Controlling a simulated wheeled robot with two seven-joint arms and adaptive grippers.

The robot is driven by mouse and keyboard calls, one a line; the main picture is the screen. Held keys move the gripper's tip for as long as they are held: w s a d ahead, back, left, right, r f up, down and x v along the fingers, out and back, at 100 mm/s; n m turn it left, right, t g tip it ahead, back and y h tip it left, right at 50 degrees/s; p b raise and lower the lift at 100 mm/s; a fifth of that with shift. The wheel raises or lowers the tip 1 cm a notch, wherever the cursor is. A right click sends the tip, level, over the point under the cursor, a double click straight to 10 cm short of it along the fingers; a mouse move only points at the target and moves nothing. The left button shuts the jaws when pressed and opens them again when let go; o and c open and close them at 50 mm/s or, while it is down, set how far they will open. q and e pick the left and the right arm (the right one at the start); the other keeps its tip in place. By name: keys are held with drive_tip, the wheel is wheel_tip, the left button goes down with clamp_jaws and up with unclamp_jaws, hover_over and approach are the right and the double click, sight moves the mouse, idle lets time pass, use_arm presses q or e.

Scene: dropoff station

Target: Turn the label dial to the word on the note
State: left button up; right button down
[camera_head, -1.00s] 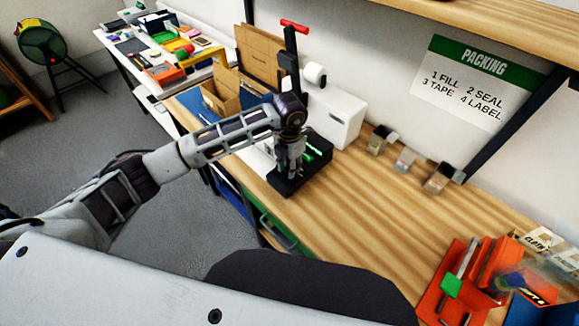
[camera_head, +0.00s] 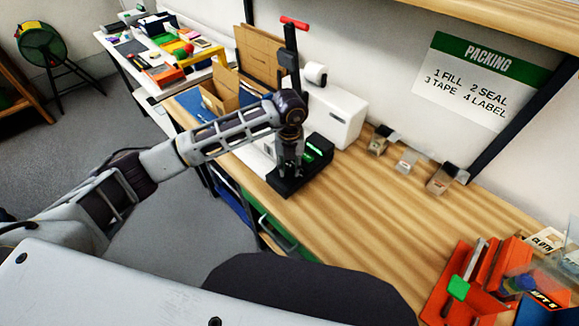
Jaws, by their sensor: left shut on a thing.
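My left gripper (camera_head: 289,170) reaches down onto the front of a black device (camera_head: 318,171) with a lit green display (camera_head: 314,150). The gripper is shut on a small part of this device, most likely the label dial. The fingers and wrist hide the dial, so its setting cannot be read. The display text is too small to read. No note with a single word can be made out. My right gripper is out of view.
A white machine (camera_head: 338,113) and a black post with a red handle (camera_head: 294,22) stand behind the device. Open cardboard boxes (camera_head: 222,99) are to the left. Small containers (camera_head: 438,180) line the wall. Orange fixtures (camera_head: 452,289) sit at lower right. The wooden tabletop (camera_head: 345,212) between is clear.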

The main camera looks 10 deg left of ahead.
use_arm(q)
drive_tip(key=n, duration=0.3)
drive_tip(key=shift+n, duration=0.3)
drive_tip(key=n, duration=0.4)
drive_tip(key=shift+b, duration=0.3)
drive_tip(key=shift+n, duration=0.6)
drive_tip(key=shift+o, duration=0.2)
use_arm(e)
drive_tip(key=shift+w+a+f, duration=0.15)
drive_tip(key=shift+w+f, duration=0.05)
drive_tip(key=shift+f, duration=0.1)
use_arm(q)
drive_tip(key=shift+c, duration=0.2)
